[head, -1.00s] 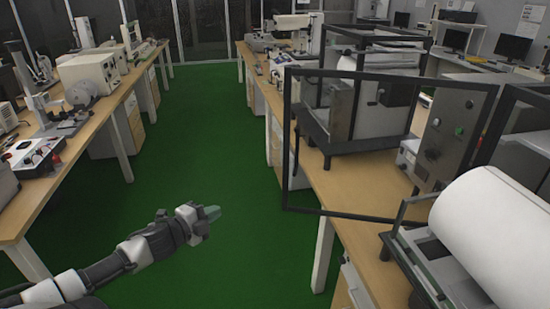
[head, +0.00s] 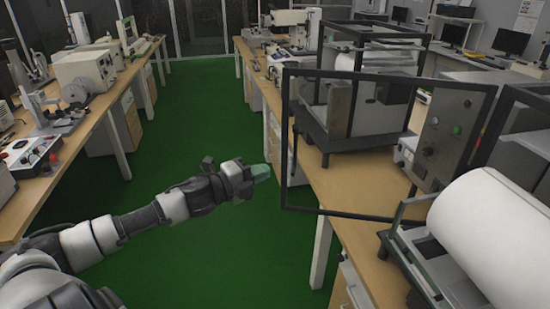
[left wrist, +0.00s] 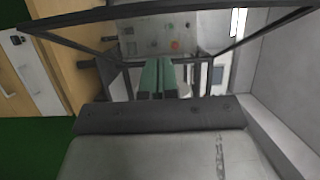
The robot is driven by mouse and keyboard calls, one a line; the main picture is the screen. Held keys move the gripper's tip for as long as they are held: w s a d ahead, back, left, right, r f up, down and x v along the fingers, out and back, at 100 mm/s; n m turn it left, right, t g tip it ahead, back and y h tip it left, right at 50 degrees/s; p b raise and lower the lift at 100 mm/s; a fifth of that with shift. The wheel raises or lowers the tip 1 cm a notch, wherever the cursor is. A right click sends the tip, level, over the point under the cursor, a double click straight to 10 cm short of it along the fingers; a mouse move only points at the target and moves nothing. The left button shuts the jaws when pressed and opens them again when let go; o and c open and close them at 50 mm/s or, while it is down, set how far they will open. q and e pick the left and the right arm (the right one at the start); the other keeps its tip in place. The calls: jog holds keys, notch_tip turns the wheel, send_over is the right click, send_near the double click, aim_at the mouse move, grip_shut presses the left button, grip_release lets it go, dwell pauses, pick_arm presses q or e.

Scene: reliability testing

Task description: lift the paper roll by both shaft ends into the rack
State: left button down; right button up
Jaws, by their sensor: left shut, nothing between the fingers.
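The white paper roll (head: 495,235) lies at the lower right in the head view, in a dark-framed machine on the bench. Its right end is cut off by the picture edge, and I cannot make out its shaft ends. A rack that I can name for certain does not show. My left gripper (head: 262,172) is over the green floor in the aisle, left of the roll and well apart from it. Its green fingers are shut and empty; they also show side by side in the left wrist view (left wrist: 158,76). My right gripper is not in view.
An open dark-framed door (head: 385,215) stands out from the machine, just right of my left gripper. A grey control panel (head: 447,138) is behind it. The right bench (head: 350,195) runs along the aisle. The green floor (head: 190,115) between the benches is clear.

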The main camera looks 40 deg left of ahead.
aim_at(286, 156)
pick_arm(q)
jog(key=w+p, duration=0.2)
jog(key=w, duration=0.4)
jog(key=shift+r, duration=0.15)
jog(key=shift+w+a+p, duration=0.3)
jog(key=shift+w+p, duration=0.05)
jog(key=shift+w+f, duration=0.1)
jog(key=shift+f, duration=0.1)
